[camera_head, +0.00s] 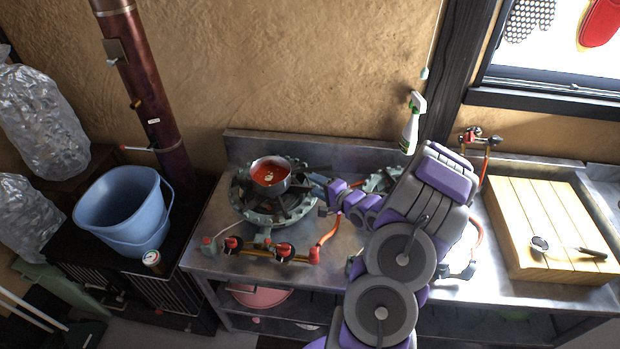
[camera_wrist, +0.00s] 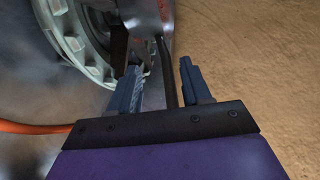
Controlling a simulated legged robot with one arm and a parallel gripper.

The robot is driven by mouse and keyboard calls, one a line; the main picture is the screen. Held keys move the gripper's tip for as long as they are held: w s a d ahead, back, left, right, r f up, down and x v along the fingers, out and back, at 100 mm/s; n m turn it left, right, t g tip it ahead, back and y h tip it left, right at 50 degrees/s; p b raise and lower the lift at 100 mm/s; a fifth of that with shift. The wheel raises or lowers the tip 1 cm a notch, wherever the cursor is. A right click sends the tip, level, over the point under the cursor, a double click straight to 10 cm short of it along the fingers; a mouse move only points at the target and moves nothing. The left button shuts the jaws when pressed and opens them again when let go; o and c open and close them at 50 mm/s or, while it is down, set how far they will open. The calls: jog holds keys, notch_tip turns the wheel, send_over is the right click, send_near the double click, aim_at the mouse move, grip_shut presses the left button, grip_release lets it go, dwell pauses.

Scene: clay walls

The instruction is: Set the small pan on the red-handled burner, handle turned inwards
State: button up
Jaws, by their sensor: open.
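The small pan (camera_head: 270,186) holds red sauce and sits on the left burner (camera_head: 246,207). Red-handled valves (camera_head: 284,250) are on the pipe in front of that burner. A second burner (camera_head: 378,181) stands to the right, mostly hidden behind my arm. My gripper (camera_head: 318,183) is just right of the pan, at its handle side. The left burner (camera_wrist: 75,35) also shows there.
A blue bucket (camera_head: 122,210) and a can (camera_head: 152,259) stand left of the metal counter (camera_head: 215,262). A spray bottle (camera_head: 411,125) is by the wall. A wooden board (camera_head: 540,205) with a ladle (camera_head: 565,248) lies at right. Orange hose (camera_head: 329,232) runs beside the left burner.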

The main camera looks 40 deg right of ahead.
jog(key=s+a+r+n+g+h, duration=0.3)
jog(key=a+r+n+g, duration=0.65)
jog(key=a, duration=0.35)
jog(key=s+a+r+n+g+y, duration=0.1)
jog(key=s+a+r+n+g, duration=0.1)
jog(key=s+a, duration=0.6)
jog(key=s+a+r+n+g+y, duration=0.1)
jog(key=s+a+r+n+g, duration=0.2)
jog(key=s+a, duration=0.4)
jog(key=s+a+r+n+g, duration=0.2)
jog(key=s+a, duration=0.6)
jog(key=s, duration=0.7)
notch_tip(320, 180, up, 3)
jog(key=shift+a+f+n+g+y, duration=0.2)
jog(key=shift+a+n+g+y, duration=0.15)
jog(key=shift+n, duration=0.3)
